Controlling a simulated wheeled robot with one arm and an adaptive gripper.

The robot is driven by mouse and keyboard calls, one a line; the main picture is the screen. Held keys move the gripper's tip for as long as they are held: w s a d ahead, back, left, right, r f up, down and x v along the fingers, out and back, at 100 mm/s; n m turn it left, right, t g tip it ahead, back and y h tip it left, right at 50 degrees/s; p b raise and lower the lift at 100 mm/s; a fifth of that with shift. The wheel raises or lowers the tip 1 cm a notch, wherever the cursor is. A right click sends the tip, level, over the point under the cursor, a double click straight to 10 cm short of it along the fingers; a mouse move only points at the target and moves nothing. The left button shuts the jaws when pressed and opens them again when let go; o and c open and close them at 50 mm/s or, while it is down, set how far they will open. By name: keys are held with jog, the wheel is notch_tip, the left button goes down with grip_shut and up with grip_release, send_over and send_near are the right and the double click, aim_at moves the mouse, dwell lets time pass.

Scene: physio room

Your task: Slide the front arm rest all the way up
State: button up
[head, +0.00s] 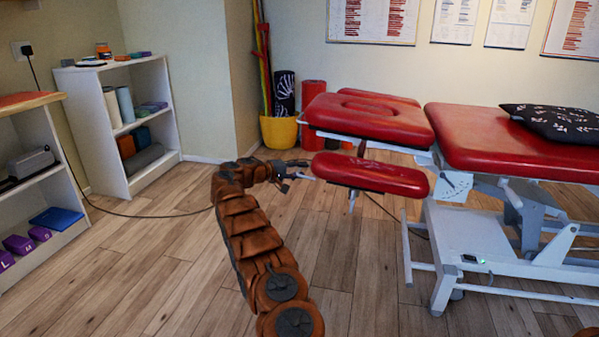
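The red padded front arm rest (370,174) hangs low on the near side of the treatment table, below the level of the red head section (372,118). A short metal post shows under it. My arm reaches forward from the bottom of the head view, and my gripper (301,170) is at the left end of the arm rest, very close to it. I cannot tell whether it touches. The fingers are small and dark here, and their opening is not clear. Another red pad (376,96) shows at the far side of the head section.
The table's white frame (470,240) stands to the right, with a black patterned pillow (556,121) on top. A yellow pot (279,132) and red roll (313,92) stand behind. White shelves (92,126) line the left. A cable (150,215) crosses the wooden floor.

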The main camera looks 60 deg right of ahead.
jog(key=shift+c, duration=0.5)
grip_shut()
